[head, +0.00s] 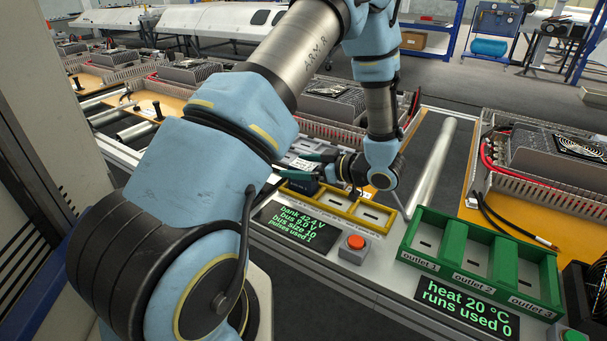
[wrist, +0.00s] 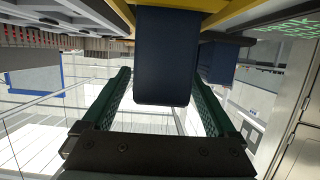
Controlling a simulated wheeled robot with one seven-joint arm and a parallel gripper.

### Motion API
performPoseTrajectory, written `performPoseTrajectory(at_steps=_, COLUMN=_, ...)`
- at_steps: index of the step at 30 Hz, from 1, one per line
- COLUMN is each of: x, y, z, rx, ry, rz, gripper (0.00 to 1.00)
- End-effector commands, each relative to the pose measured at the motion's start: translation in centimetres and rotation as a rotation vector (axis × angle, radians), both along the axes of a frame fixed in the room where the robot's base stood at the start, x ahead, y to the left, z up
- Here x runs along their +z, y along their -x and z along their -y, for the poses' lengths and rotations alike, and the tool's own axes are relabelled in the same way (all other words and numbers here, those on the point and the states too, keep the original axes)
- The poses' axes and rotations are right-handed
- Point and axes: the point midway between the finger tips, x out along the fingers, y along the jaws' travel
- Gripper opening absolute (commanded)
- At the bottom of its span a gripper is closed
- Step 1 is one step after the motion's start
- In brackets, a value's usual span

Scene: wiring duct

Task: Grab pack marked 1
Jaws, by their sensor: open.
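A dark blue pack (wrist: 165,60) stands close in front of my gripper (wrist: 160,78) in the wrist view. My gripper's two green fingers are open, one on each side of this pack, with visible gaps. A second dark blue pack (wrist: 218,62) is just to the right, beyond the right finger. In the head view my gripper (head: 292,165) is at the left end of the yellow rack (head: 374,228), over a dark pack (head: 300,187) partly hidden by my arm. I cannot read a number on either pack.
A red button (head: 355,243) and a green-text display (head: 293,225) are in front of the rack. A green rack (head: 478,283) with outlet labels stands to the right, behind another display (head: 467,310). Slotted wiring ducts and metal boxes lie behind.

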Motion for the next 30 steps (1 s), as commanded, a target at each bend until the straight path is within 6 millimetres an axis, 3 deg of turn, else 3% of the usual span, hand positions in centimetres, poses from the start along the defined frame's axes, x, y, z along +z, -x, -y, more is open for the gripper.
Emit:
performPoseTrajectory(at_steps=4, x=-0.39, y=-0.86, z=-1.24, rx=0.000, ry=-0.001, rz=-0.001, gripper=0.93)
performPoseTrajectory(at_steps=12, x=-0.57, y=-1.06, z=-1.42, rx=-0.002, ry=0.000, rz=0.002, gripper=0.93)
performPoseTrajectory(at_steps=30, x=-0.55, y=-1.04, z=-1.40, rx=-0.002, ry=0.000, rz=0.002, gripper=0.25)
